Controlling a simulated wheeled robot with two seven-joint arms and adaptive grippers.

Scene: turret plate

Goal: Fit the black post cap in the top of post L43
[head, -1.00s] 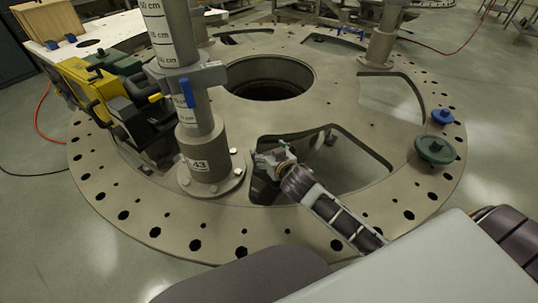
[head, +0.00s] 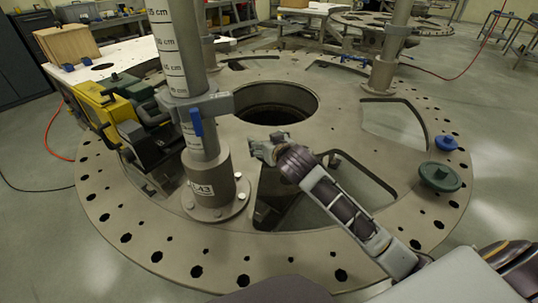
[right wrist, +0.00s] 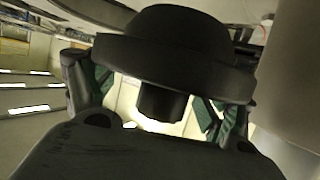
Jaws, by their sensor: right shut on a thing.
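Post L43 (head: 208,165) stands upright on the round plate, with its label low on its thick base and a height scale above. Its top is cut off by the upper edge of the head view. My right gripper (head: 262,150) is just right of the post, over the plate and well below the picture's top. In the right wrist view it is shut on the black post cap (right wrist: 180,45), a wide domed disc with a short stem. The cap cannot be made out in the head view. My left gripper is not in view.
The post carries a grey clamp with a blue lever (head: 196,122). Yellow and black equipment (head: 105,105) crowds the plate's left side. A second post (head: 388,60) stands at the back right. The plate has large cut-outs.

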